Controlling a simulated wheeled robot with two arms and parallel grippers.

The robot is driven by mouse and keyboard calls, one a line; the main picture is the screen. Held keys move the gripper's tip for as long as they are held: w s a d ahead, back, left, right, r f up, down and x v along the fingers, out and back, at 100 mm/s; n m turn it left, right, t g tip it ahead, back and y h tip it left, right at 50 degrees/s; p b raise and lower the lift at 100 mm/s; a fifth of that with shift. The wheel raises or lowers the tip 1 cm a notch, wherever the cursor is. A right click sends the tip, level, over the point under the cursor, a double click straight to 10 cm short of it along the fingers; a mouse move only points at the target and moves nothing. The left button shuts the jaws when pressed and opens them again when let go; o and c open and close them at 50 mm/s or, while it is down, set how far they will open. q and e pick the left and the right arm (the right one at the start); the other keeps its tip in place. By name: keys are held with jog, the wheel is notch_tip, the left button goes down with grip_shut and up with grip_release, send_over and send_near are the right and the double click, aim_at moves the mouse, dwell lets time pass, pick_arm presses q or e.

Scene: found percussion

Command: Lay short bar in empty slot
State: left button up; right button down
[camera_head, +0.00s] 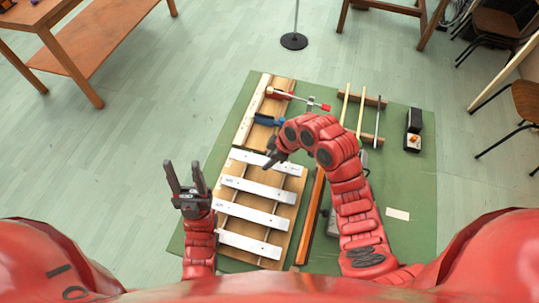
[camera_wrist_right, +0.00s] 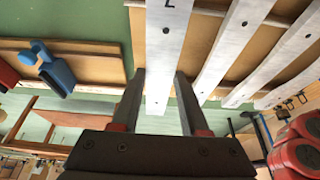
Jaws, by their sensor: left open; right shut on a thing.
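A wooden bar frame (camera_head: 276,254) lies on the green mat with several white bars across it. My right gripper (camera_head: 270,161) is at the frame's far end and is shut on the short bar (camera_head: 242,156), the farthest white bar. In the right wrist view, the short bar (camera_wrist_right: 166,40) runs between the two fingers of the right gripper (camera_wrist_right: 158,102), with a dark mark and a hole on its face. I cannot tell whether it rests on the frame or is just above it. My left gripper (camera_head: 187,180) is open and empty, left of the frame.
Beyond the frame, a second wooden board (camera_head: 246,124) bears a blue tool (camera_head: 269,121) and a red-ended tool (camera_head: 279,94). An orange bar (camera_head: 309,222) lies right of the frame. A black box (camera_head: 414,122) and white card (camera_head: 397,214) are on the mat's right side.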

jog(key=shift+f, duration=1.05)
jog(key=shift+f+b, duration=0.35)
jog(key=shift+b, duration=0.3)
jog(key=shift+c, duration=1.7)
grip_release()
jog(key=shift+r, duration=0.15)
